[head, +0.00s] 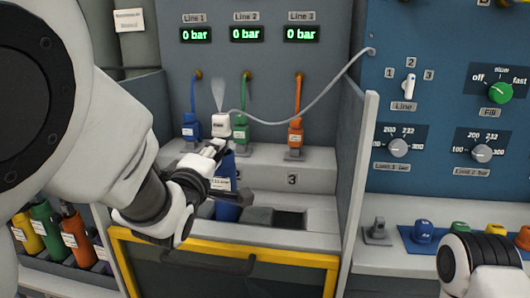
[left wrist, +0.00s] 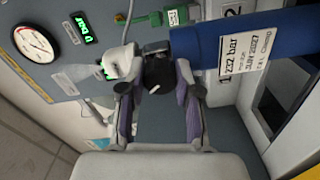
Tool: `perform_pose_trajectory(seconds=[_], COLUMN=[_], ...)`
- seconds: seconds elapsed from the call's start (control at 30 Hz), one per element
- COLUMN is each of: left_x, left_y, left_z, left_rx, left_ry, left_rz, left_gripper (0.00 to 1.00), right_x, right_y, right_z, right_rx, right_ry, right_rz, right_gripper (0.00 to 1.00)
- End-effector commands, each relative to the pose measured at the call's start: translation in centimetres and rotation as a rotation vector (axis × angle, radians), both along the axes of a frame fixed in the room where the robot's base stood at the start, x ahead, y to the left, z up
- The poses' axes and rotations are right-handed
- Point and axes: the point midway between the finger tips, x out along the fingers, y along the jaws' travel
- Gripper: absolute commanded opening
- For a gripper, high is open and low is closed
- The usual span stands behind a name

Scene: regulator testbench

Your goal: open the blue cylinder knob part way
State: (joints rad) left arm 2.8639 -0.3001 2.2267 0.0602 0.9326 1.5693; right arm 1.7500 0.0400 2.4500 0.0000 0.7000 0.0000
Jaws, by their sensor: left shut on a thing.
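The blue cylinder (head: 227,200) stands in a slot of the bench, partly hidden by my left arm. In the left wrist view the cylinder (left wrist: 200,45) lies across the upper right, with a label reading 232 bar. Its dark knob (left wrist: 158,75) sits at the cylinder's end, between the fingers of my left gripper (left wrist: 155,92). In the head view the left gripper (head: 215,158) is at the cylinder's top, shut on the knob. A white connector (head: 220,125) with a grey hose is at the valve, under a pale plume. My right gripper is out of view.
Blue (head: 192,128), green (head: 241,132) and orange (head: 296,134) line connectors stand behind. All three line displays read 0 bar. A blue control panel (head: 450,30) is at right. Several cylinders stand in a rack at lower left. A yellow-framed front (head: 300,262) lies below.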

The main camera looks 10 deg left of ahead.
Motion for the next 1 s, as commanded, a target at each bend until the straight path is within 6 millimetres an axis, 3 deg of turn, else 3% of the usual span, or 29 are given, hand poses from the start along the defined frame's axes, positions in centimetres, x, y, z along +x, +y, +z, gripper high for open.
perform_pose_trajectory(seconds=[0.3,0.73,0.77,0.8,0.83,1.0], left_x=[0.0,0.0,0.0,0.0,0.0,0.0], left_y=[0.0,0.0,0.0,0.0,-0.01,0.0], left_z=[-0.15,-0.15,-0.15,-0.15,-0.14,-0.08], left_rx=[-0.103,-0.113,-0.113,-0.113,-0.113,-0.113], left_ry=[0.007,0.007,0.007,0.007,0.007,0.006], left_rz=[0.0,0.0,0.0,0.0,0.0,0.0], left_gripper=[0.0,0.0,0.4,0.54,0.59,0.59], right_x=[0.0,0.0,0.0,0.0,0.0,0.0], right_y=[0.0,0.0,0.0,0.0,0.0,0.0], right_z=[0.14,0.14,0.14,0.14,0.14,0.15], right_rx=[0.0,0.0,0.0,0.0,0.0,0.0], right_ry=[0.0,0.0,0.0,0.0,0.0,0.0], right_rz=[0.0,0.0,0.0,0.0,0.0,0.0], right_gripper=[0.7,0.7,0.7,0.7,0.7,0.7])
